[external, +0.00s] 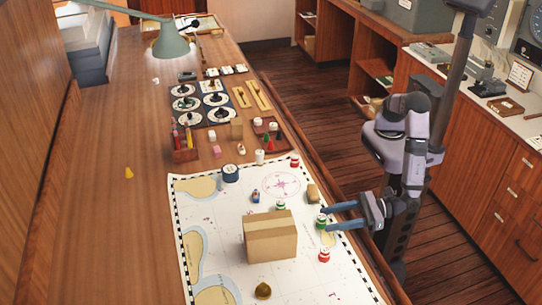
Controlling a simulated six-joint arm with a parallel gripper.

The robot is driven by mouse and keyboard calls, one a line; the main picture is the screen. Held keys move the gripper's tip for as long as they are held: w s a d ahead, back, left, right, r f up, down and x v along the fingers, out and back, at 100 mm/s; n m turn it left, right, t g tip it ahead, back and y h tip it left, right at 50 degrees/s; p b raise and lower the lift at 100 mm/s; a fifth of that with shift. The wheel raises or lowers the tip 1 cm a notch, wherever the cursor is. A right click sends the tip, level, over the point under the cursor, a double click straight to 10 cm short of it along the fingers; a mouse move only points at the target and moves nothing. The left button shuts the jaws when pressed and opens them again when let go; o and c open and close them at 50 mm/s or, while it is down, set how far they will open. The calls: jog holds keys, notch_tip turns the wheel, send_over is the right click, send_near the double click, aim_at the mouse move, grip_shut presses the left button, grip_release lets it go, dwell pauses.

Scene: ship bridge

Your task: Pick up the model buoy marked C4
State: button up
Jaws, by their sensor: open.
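Several small model buoys stand on the chart. A green and white buoy (321,222) is near the chart's right edge. A red and white buoy (324,256) is just in front of it, another green and white buoy (280,206) is behind the cardboard box, and a red and white buoy (295,161) is at the far edge. Their markings are too small to read, so I cannot tell which is C4. My gripper (325,218) is open, reaching in from the right, with its fingertips at the first green buoy. I cannot tell whether they touch it.
A cardboard box (270,240) stands on the chart (215,215) left of my gripper. A tan block (313,192) lies just behind the gripper. A brass bell-like item (263,291) is at the front. A blue round item (230,173) is at the chart's far left.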

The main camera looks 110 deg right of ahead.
aim_at(322, 220)
jog(key=shift+p+x, duration=0.6)
jog(key=shift+x, duration=1.25)
jog(key=shift+r, duration=0.15)
jog(key=c, duration=1.1)
